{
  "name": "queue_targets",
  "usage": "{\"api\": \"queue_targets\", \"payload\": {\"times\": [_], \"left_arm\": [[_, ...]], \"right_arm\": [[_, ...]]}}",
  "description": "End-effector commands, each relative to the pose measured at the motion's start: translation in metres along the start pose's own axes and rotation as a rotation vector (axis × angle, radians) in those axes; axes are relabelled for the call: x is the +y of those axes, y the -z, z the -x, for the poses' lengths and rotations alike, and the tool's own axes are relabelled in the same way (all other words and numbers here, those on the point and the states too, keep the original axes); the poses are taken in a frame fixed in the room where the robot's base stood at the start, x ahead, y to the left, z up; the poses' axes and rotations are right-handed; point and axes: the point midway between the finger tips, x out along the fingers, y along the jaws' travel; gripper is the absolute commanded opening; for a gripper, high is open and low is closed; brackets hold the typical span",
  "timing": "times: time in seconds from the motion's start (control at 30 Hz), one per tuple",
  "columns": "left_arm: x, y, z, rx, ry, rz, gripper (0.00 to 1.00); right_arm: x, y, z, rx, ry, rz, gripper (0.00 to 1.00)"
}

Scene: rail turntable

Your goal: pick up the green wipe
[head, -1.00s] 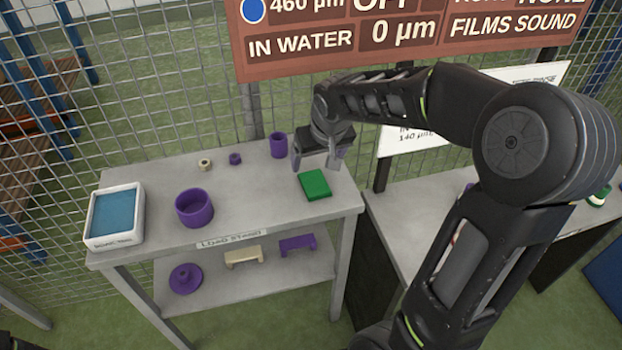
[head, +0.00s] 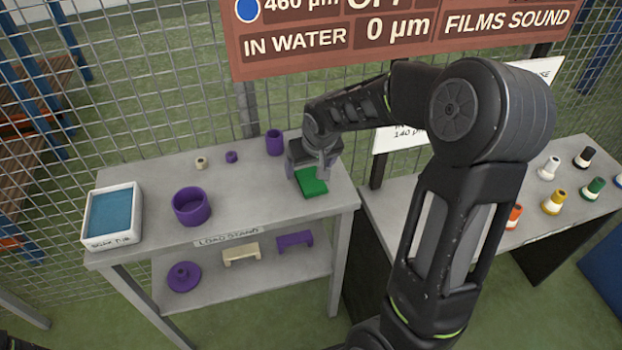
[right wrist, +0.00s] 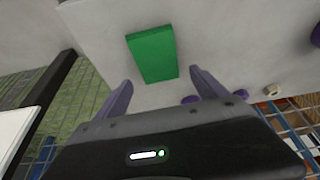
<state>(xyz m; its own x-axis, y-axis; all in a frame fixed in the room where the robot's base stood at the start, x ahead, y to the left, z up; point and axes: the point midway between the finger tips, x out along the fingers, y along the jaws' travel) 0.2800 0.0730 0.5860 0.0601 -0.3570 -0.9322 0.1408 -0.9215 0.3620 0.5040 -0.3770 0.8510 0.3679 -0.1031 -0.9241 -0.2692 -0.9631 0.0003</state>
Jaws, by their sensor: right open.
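The green wipe (head: 311,184) is a flat green block lying on the grey load stand's top (head: 250,203), near its right end. It also shows in the right wrist view (right wrist: 153,54), beyond and between the fingertips. My right gripper (head: 309,176) is open and hangs over the back edge of the wipe in the head view. In the right wrist view the two fingers (right wrist: 160,82) are spread with nothing between them, and the wipe looks apart from them.
On the stand are a white tray (head: 134,216) with blue inside, a purple ring (head: 191,208), a purple cup (head: 275,143) behind the wipe, and small rings (head: 201,163). A lower shelf (head: 215,276) holds parts. A second table (head: 530,228) at right carries several coloured fittings.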

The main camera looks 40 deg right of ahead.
Motion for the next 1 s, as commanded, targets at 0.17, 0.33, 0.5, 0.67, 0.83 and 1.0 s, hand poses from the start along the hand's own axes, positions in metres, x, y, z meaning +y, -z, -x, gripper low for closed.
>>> {"api": "queue_targets", "payload": {"times": [0.17,0.33,0.5,0.67,0.83,1.0], "left_arm": [[0.001,0.0,0.001,0.0,0.0,0.0,0.36],[0.0,0.0,0.001,0.0,0.0,0.0,0.36],[0.0,0.0,0.001,0.0,0.0,0.0,0.36],[0.0,0.0,0.001,0.0,0.0,0.0,0.36],[0.0,0.0,0.001,0.0,0.0,0.0,0.36],[0.0,0.0,-0.001,0.0,0.0,0.0,0.36]], "right_arm": [[0.0,0.0,-0.018,0.001,0.0,-0.003,0.82],[0.0,0.0,-0.018,0.003,0.001,-0.003,0.82],[0.0,0.0,-0.018,0.003,0.001,-0.002,0.82],[0.0,0.0,-0.018,0.003,0.001,-0.002,0.82],[0.0,0.0,-0.018,0.003,0.001,-0.002,0.82],[0.0,0.0,-0.019,0.003,0.001,-0.002,0.82]]}}
